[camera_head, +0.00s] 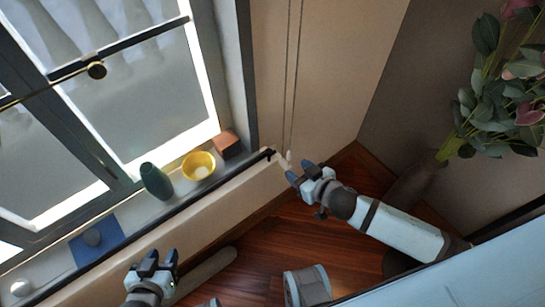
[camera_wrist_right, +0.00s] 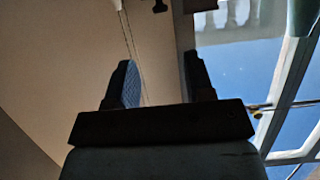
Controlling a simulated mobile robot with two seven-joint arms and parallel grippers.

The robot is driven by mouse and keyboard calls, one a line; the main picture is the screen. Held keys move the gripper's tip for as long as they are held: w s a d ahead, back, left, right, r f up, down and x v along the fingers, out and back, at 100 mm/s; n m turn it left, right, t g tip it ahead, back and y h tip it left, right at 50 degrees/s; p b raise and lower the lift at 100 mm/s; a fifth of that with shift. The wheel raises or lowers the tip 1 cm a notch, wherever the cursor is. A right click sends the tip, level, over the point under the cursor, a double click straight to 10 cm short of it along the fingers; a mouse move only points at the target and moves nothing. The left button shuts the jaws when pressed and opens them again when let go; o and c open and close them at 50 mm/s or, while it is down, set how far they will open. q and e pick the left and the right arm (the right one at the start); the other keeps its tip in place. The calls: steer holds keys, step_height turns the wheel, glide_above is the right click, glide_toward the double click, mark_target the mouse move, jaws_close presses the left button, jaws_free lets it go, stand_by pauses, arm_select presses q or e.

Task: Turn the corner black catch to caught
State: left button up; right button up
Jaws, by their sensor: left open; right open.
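A small black catch (camera_head: 269,153) sits at the right end of the dark rail along the sill's front edge, by the wall corner. A small dark piece at the top edge of the right wrist view (camera_wrist_right: 160,6) looks like the same catch, partly cut off; its exact setting is too small to tell. My right gripper (camera_head: 300,171) is open and empty, a little to the lower right of the catch and apart from it. Its two fingers also show in the right wrist view (camera_wrist_right: 158,78), with nothing between them. My left gripper (camera_head: 160,257) is open and empty at the lower left.
Two cords (camera_head: 290,80) hang down the wall to a pale end beside the catch. The sill holds a brown block (camera_head: 227,145), a yellow bowl (camera_head: 199,165), a green vase (camera_head: 155,181) and a blue mat (camera_head: 97,241). A flower plant (camera_head: 490,110) stands right.

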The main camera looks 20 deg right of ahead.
mark_target(269, 151)
steer(key=b+x, duration=0.1)
steer(key=x, duration=1.1)
arm_select(q)
steer(key=shift+w+a+f, duration=0.1)
steer(key=shift+f, duration=0.1)
arm_select(e)
steer(key=shift+w+a+f, duration=0.15)
steer(key=shift+w+a, duration=0.05)
steer(key=shift+w, duration=0.15)
